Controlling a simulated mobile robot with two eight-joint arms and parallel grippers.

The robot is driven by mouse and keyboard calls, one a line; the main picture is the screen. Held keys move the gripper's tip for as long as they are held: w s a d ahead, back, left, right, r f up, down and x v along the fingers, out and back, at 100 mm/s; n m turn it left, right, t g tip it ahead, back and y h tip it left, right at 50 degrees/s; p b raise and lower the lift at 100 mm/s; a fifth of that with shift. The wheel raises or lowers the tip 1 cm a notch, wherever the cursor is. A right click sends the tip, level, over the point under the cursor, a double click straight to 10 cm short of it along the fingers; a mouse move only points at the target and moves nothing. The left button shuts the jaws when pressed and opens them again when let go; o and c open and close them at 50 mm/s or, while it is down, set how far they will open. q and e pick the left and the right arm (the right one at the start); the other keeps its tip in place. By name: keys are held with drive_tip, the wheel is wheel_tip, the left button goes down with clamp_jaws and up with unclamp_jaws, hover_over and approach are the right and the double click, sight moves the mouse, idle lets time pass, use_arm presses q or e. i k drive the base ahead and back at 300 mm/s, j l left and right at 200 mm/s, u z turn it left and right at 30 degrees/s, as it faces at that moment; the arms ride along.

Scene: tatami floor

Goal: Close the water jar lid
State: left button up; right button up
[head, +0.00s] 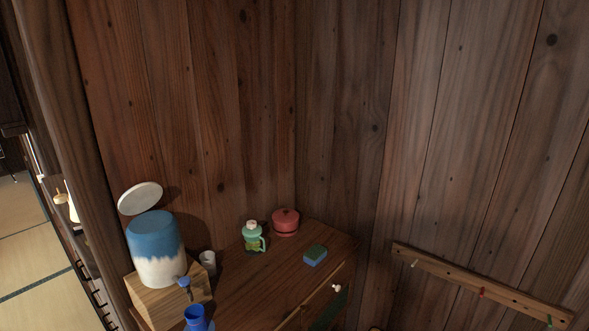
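The water jar (157,252) is a blue and white cylinder with a small blue tap near its base. It stands upright on a wooden block (167,296) on the cabinet, at the lower left of the head view. Its white round lid (140,198) is open, tilted up above the jar's top toward the back left. Neither of my grippers shows in the head view.
The wooden cabinet top (243,286) holds a white cup (208,263), a green bottle (253,237), a red lidded pot (286,221) and a sponge (315,255). A blue object (196,319) shows at the bottom edge. A peg rail (480,285) is on the right wall.

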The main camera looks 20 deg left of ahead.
sight(141, 198)
drive_tip(key=j, duration=1.6)
drive_tip(key=k+j, duration=0.1)
drive_tip(key=j, duration=1.55)
drive_tip(key=i+j, duration=0.25)
drive_tip(key=j, duration=0.25)
